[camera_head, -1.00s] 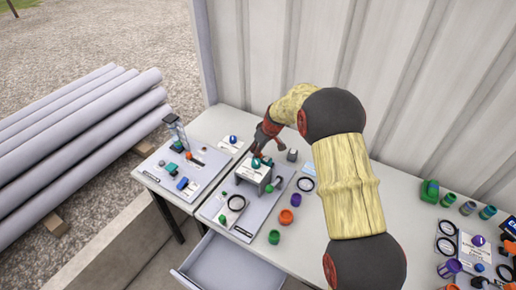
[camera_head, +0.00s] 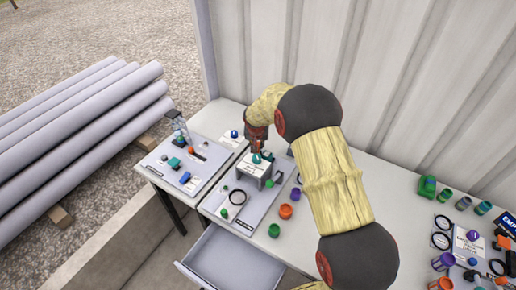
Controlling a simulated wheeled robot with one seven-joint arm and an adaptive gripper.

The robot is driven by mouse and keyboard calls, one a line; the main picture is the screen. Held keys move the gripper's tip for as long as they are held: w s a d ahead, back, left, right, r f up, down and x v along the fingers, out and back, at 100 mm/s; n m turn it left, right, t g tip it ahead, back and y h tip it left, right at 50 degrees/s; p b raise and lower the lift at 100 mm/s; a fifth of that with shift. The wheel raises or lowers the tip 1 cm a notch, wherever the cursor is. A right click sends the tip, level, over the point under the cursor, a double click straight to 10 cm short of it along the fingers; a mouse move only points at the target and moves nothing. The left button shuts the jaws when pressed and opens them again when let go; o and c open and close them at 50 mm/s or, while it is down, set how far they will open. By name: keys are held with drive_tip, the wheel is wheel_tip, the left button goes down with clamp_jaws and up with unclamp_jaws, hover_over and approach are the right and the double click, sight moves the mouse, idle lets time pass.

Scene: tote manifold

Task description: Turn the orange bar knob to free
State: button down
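A small orange piece (camera_head: 192,150) sits on the left board beside a dark slot. Another orange shape (camera_head: 503,243) is at the far right edge on the right board. I cannot tell which is the bar knob, nor read its setting. My gripper (camera_head: 258,150) points down over the small grey stand (camera_head: 248,176) on the middle board, close to the teal piece (camera_head: 257,158) on its top. It is right of the left board's orange piece and far from the right one. Its fingers are small and partly hidden by my wrist, so their opening is unclear.
An open grey drawer (camera_head: 232,262) juts out below the table's front. Loose orange (camera_head: 285,211), purple (camera_head: 295,194) and green (camera_head: 274,230) cups stand right of the middle board. The corrugated wall (camera_head: 430,90) closes the back. Pipes (camera_head: 85,130) lie left.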

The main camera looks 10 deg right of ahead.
drive_tip(key=m+b, duration=0.1)
drive_tip(key=b, duration=0.1)
drive_tip(key=m+b, duration=0.1)
drive_tip(key=shift+a+f+m+h+b, duration=0.1)
drive_tip(key=shift+f+m+h+b, duration=0.2)
drive_tip(key=shift+h+b, duration=0.1)
drive_tip(key=shift+r+m+g+h+b, duration=0.25)
drive_tip(key=shift+m+g+h+b, duration=0.25)
drive_tip(key=shift+m+b, duration=0.85)
drive_tip(key=c, duration=1.8)
unclamp_jaws()
drive_tip(key=shift+r, duration=0.1)
drive_tip(key=v, duration=1.1)
drive_tip(key=shift+a+r, duration=0.2)
drive_tip(key=shift+r, duration=0.2)
drive_tip(key=shift+w, duration=0.1)
